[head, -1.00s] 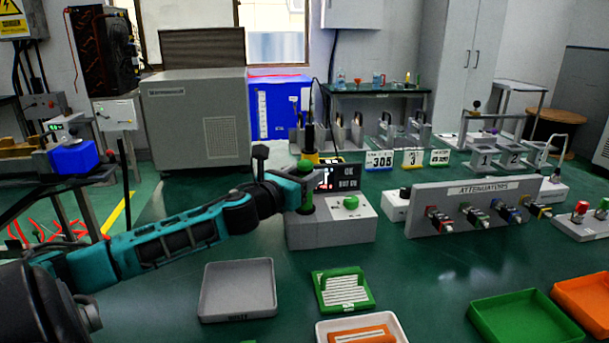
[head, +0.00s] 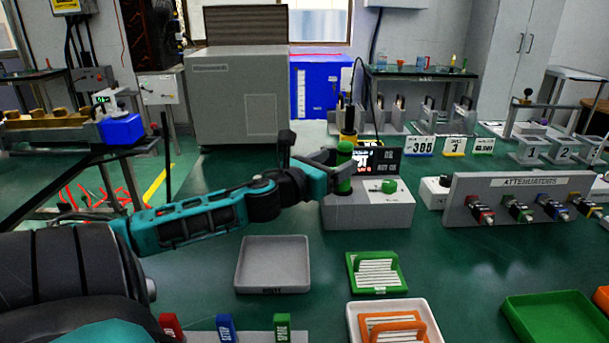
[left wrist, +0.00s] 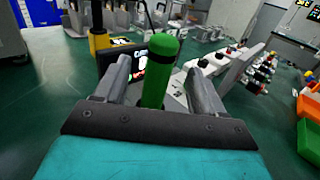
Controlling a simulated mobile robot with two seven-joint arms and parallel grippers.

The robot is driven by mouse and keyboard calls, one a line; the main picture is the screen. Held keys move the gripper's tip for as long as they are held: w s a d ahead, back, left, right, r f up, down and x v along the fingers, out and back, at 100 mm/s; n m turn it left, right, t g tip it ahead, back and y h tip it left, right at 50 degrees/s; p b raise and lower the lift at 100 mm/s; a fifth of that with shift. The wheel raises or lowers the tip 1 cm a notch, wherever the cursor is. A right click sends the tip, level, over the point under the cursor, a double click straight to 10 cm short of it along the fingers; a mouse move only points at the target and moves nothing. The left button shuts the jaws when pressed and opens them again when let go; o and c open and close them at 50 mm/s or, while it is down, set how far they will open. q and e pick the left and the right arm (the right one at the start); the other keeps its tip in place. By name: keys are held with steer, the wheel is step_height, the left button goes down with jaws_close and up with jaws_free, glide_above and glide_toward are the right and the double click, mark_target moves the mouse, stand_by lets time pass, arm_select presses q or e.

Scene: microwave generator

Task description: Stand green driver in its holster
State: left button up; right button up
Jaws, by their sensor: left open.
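The green driver (head: 344,169) stands upright at the left end of the grey box with a green button and display (head: 368,211). My left gripper (head: 338,170) is open around the driver. In the left wrist view the driver (left wrist: 160,72) stands between the two spread fingers of the gripper (left wrist: 163,90); gaps show beside it. The driver's lower end is hidden. Red, blue and green uprights (head: 226,328) on a grey base show at the bottom edge of the head view, cut off; I cannot tell whether this is the holster. My right gripper is not in view.
A grey tray (head: 240,277), a green tray (head: 352,273) and a white tray (head: 352,318) with an orange item lie in front of the box. The attenuator panel (head: 515,183) stands to the right. A black-and-yellow tool (head: 349,125) stands close behind the driver.

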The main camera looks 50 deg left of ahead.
arm_select(q)
steer(key=s+d+p, duration=0.1)
steer(key=s+p, duration=0.1)
steer(key=s, duration=0.7)
steer(key=shift+r, duration=0.15)
